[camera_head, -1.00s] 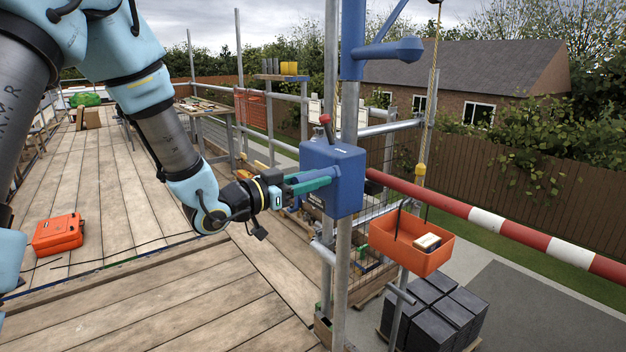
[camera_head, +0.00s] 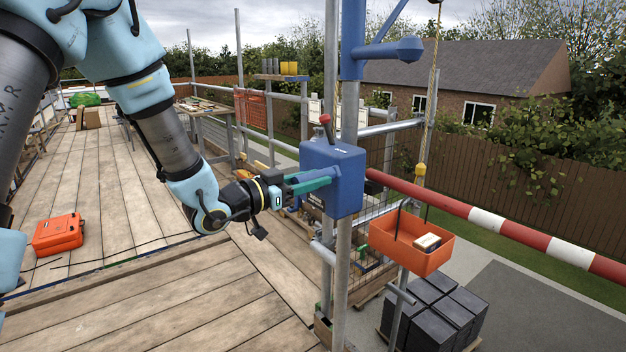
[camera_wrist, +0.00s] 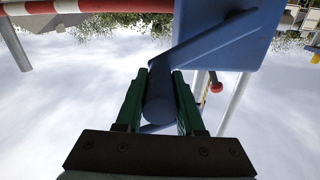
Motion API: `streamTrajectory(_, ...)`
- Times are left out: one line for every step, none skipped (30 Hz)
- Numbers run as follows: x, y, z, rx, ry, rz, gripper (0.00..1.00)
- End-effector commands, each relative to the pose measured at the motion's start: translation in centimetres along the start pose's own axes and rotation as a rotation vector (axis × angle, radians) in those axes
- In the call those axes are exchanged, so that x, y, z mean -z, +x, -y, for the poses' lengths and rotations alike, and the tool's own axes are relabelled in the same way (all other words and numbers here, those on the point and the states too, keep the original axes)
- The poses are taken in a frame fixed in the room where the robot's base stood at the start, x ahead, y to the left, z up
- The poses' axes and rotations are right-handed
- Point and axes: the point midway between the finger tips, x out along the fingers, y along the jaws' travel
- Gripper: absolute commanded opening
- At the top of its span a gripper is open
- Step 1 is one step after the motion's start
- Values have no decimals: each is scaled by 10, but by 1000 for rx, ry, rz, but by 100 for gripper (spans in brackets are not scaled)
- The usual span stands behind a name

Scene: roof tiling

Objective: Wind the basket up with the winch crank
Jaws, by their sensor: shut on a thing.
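The blue winch box (camera_head: 337,178) is fixed to a scaffold pole, with a red-knobbed lever (camera_head: 326,122) on its top. My gripper (camera_head: 300,183) is at the left side of the box. In the wrist view its green fingers (camera_wrist: 159,100) are shut on the blue crank handle (camera_wrist: 160,112), one on each side. The blue crank arm (camera_wrist: 215,40) runs from the handle up to the box. The orange basket (camera_head: 411,243) hangs from a yellow rope (camera_head: 430,100) beyond the scaffold, with a small light-coloured item (camera_head: 427,242) inside.
A red and white barrier bar (camera_head: 490,217) runs across to the right, beside the basket's rope. Dark stacked blocks (camera_head: 437,311) stand on the ground below. An orange case (camera_head: 58,234) lies on the plank deck (camera_head: 150,300) at left. Much of the deck is clear.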

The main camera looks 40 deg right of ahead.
Motion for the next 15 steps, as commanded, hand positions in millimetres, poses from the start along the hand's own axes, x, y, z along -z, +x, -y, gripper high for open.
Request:
streamTrajectory(0,0,0,0,0,0,0)
streamTrajectory(0,0,0,0,0,0,0)
streamTrajectory(-1,0,0,0,1,0,0)
streamTrajectory(-1,0,0,0,4,0,0)
streamTrajectory(-2,0,0,0,7,0,0)
streamTrajectory(-4,0,-1,0,12,0,0)
streamTrajectory(-5,0,-2,0,18,0,0)
streamTrajectory(-6,0,-2,0,25,0,0)
streamTrajectory(-9,0,-3,0,36,0,0)
streamTrajectory(-11,0,-4,0,46,1,0)
streamTrajectory(-13,0,-5,-1,57,1,0)
streamTrajectory(-15,0,-6,-1,71,0,0)
streamTrajectory(-16,0,-7,-1,83,0,0)
streamTrajectory(-18,0,-7,-1,95,0,0)
streamTrajectory(-20,0,-8,-1,110,0,0)
